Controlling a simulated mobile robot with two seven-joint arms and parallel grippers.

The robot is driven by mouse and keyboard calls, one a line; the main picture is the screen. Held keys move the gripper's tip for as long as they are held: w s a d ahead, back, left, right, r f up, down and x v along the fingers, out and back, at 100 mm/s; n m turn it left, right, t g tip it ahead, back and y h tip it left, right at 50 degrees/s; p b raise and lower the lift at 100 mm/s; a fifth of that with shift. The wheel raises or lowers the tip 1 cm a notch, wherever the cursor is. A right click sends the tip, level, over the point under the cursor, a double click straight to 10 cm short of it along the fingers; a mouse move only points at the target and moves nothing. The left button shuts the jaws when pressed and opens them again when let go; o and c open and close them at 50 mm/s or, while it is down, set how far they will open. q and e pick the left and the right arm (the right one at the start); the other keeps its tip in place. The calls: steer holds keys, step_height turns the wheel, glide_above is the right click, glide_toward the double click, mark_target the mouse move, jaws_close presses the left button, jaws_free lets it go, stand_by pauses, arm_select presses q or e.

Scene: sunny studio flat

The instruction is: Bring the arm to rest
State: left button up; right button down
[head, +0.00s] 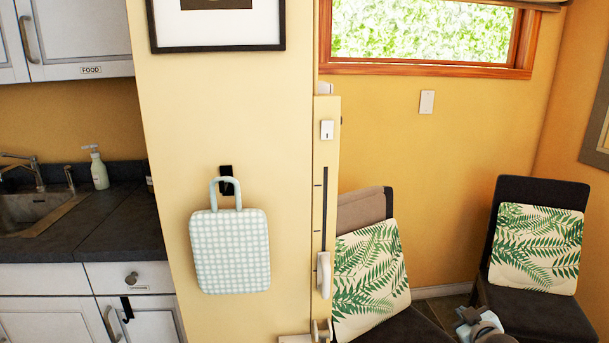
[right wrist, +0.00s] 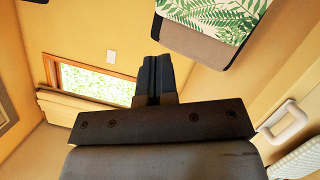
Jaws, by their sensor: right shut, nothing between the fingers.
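My right gripper (head: 474,318) shows at the bottom right of the head view, in front of the chair on the right. Only a small part of it and the arm behind it is in that view. In the right wrist view its two dark fingers (right wrist: 154,79) are pressed together with nothing between them. It holds nothing and appears clear of the objects around it. My left gripper is in neither view.
Two chairs with fern-print cushions (head: 370,275) (head: 535,248) stand at the right. A checked bag (head: 230,252) hangs from a black hook on the wall (head: 165,110). A kitchen counter (head: 95,230) with a soap bottle (head: 97,168) is at the left.

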steer(key=s+a+f+g+y, duration=0.1)
steer(key=s+a+f+y, duration=0.1)
steer(key=s+a+f, duration=0.55)
steer(key=s+a+f+g+y, duration=0.1)
steer(key=s+a+f, duration=0.3)
steer(key=s+a, duration=0.55)
steer(key=s+a+m+g+y, duration=0.1)
steer(key=s+a, duration=0.4)
steer(key=s, duration=0.3)
steer(key=s+a+m, duration=0.1)
steer(key=s+a, duration=0.3)
steer(key=s, duration=0.4)
arm_select(q)
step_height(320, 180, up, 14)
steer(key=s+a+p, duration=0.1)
steer(key=p, duration=1.7)
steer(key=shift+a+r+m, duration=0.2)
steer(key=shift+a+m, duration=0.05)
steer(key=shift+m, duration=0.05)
arm_select(e)
step_height(320, 180, up, 15)
steer(key=s, duration=0.1)
steer(key=shift+s+d+f, duration=0.15)
steer(key=shift+s+d, duration=0.2)
steer(key=shift+d, duration=0.1)
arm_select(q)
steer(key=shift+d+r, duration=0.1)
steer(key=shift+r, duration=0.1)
